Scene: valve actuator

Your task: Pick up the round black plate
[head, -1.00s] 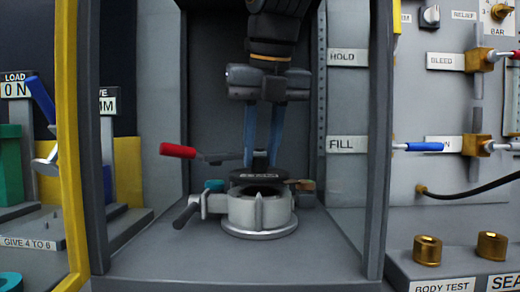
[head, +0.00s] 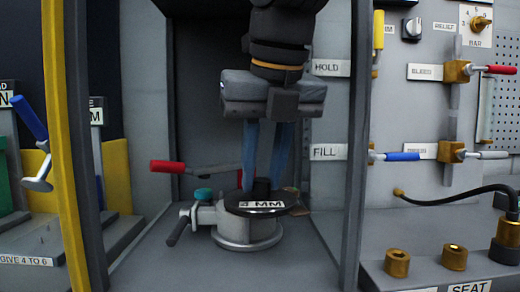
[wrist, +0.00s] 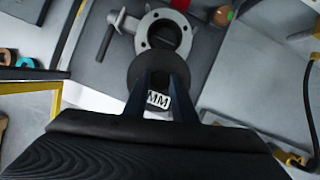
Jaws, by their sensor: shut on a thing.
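The round black plate (head: 286,206) has a white label reading "4 MM" and a short dark knob on top. My gripper (head: 263,183) points down with its blue fingers shut on the knob. The plate is in front of and over the grey metal ring fixture (head: 248,230), hiding most of its top. In the wrist view the plate (wrist: 135,74) is between my fingers (wrist: 160,88) and the fixture (wrist: 143,35). The fixture's round opening shows uncovered beyond the plate's edge there, so the plate is off-centre from it and appears raised.
The bay's dark posts (head: 357,150) and a yellow post (head: 58,150) bound the space. Brass fittings (head: 397,263) stand on a ledge at right.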

